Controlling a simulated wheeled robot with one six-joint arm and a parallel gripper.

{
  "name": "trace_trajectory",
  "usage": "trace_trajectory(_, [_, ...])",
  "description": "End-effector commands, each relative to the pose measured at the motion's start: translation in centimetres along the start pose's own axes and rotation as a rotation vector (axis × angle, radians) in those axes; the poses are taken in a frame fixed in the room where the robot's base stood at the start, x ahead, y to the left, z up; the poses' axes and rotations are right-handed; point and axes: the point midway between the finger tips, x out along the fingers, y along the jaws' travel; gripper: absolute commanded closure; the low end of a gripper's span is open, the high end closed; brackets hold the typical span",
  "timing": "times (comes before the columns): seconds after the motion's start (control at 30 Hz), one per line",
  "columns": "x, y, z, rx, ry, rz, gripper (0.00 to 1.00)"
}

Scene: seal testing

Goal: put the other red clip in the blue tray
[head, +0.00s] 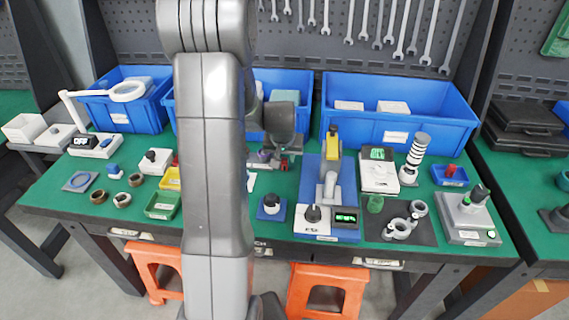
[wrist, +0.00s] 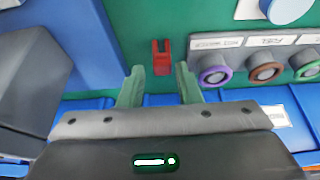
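A red clip (wrist: 162,57) lies on the green mat, just beyond and between my fingertips in the wrist view. A small red piece (head: 284,164), which looks like this clip, shows below my gripper in the head view. My gripper (wrist: 160,84) is open, with its two green fingers apart and nothing between them; in the head view it is partly hidden and small. The small blue tray (head: 460,182) stands at the right of the table in the head view. A red piece (head: 450,170), seemingly a clip, is in it.
Labelled holders with a purple ring (wrist: 214,75) and a brown ring (wrist: 266,71) are right of the clip. A blue base (wrist: 75,35) stands to its left. Large blue bins (head: 398,128) line the back. A striped post (head: 414,155) stands left of the tray.

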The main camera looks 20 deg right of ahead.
Motion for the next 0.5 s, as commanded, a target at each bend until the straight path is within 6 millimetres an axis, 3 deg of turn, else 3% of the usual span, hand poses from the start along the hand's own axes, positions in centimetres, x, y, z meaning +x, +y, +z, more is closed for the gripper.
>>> trace_trajectory(0.23, [3.2, -0.2, 0.1, 0.0, -0.003, 0.0, 0.69])
trace_trajectory(0.5, [4.3, -0.2, 0.1, 0.0, 0.0, 0.0, 0.69])
